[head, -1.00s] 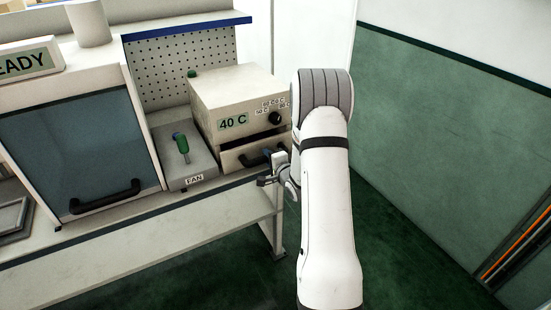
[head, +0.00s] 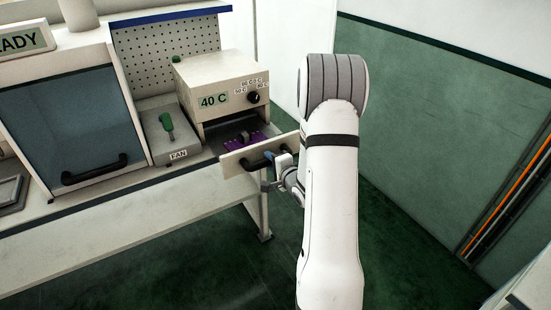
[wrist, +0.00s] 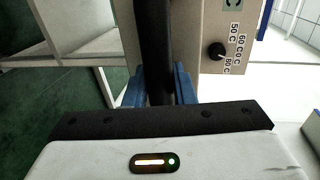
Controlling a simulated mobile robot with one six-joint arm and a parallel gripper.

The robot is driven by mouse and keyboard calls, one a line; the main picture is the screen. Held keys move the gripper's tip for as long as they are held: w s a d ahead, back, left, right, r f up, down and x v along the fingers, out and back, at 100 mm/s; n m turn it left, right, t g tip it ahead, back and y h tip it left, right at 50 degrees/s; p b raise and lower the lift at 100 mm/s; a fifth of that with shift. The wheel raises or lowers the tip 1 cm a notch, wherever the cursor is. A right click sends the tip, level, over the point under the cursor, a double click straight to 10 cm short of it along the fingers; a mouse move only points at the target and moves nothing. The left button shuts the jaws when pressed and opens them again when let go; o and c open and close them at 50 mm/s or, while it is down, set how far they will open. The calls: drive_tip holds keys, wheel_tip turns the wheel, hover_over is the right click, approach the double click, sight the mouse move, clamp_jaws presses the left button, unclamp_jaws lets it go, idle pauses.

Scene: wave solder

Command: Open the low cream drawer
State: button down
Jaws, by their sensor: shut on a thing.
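The low cream drawer (head: 238,163) is pulled well out of the cream box (head: 200,85) marked 40 C in the head view. A purple item (head: 240,143) with a grey part lies inside it. My gripper (head: 268,172) is at the drawer's front, shut on the dark handle. In the wrist view the black handle (wrist: 154,45) runs up between the two blue fingers (wrist: 155,88).
The box has a black knob (head: 253,97). Left of it are the FAN unit (head: 178,152) with a green lever and a cabinet with a dark glass front (head: 70,120). A green wall (head: 430,130) stands to the right. The floor before the bench is clear.

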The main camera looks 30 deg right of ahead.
drive_tip(key=shift+s+a+f, duration=0.15)
drive_tip(key=shift+s+a, duration=0.05)
drive_tip(key=shift+a, duration=0.15)
drive_tip(key=c, duration=1.5)
unclamp_jaws()
drive_tip(key=shift+o, duration=1.2)
drive_tip(key=shift+d, duration=0.2)
drive_tip(key=s+r, duration=0.1)
drive_tip(key=s, duration=0.6)
drive_tip(key=shift+s+d+r, duration=0.2)
drive_tip(key=shift+s+r, duration=0.15)
